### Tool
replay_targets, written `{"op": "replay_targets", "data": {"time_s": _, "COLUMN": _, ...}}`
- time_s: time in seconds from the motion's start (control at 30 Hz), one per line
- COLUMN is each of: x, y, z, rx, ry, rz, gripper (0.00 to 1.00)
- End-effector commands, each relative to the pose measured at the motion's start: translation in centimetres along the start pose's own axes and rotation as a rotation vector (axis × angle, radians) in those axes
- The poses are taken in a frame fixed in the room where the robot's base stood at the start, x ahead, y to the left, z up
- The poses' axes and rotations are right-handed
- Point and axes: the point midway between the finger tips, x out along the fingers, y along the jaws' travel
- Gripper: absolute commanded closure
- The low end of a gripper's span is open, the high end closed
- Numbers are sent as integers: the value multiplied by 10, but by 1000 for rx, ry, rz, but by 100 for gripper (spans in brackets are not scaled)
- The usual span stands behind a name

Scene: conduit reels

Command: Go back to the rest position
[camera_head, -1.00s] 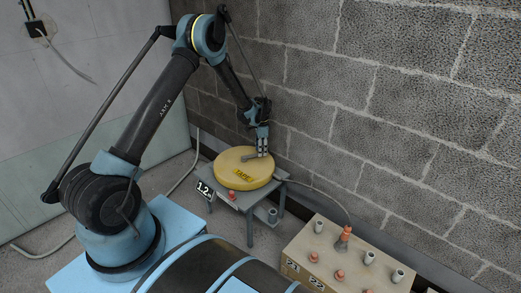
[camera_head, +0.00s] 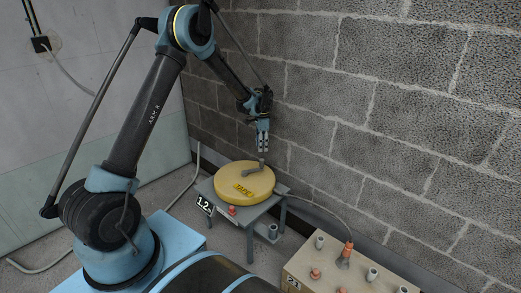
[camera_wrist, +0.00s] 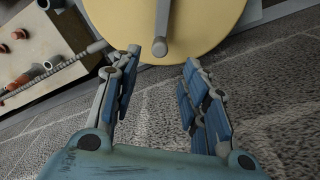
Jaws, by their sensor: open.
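My gripper (camera_head: 262,142) hangs above the yellow reel in the head view, with a gap between its fingers and the reel's grey handle (camera_head: 261,166). The yellow reel (camera_head: 232,184), marked "TAPE", lies flat on a small grey table (camera_head: 233,209). In the wrist view my gripper's fingers (camera_wrist: 158,95) are spread apart with nothing between them. The handle (camera_wrist: 160,46) and the yellow reel (camera_wrist: 205,22) show beyond the fingertips.
A beige box (camera_head: 318,275) with several grey and red-orange fittings stands at the lower right. A grey cable runs from the small table to it. A block wall (camera_head: 350,110) stands close behind. A wall socket (camera_head: 41,44) is at the upper left.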

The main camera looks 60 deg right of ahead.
Motion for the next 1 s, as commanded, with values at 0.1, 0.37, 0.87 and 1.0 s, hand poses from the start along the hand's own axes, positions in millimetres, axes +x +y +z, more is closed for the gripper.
{"op": "replay_targets", "data": {"time_s": 0.1, "x": -1, "y": 0, "z": 0, "rx": 0, "ry": 0, "rz": 0, "gripper": 59}}
{"op": "replay_targets", "data": {"time_s": 0.37, "x": -1, "y": 0, "z": 0, "rx": 0, "ry": 0, "rz": 0, "gripper": 59}}
{"op": "replay_targets", "data": {"time_s": 0.87, "x": -32, "y": -17, "z": 51, "rx": -102, "ry": 5, "rz": -6, "gripper": 59}}
{"op": "replay_targets", "data": {"time_s": 1.0, "x": -67, "y": -29, "z": 112, "rx": -225, "ry": 11, "rz": -14, "gripper": 59}}
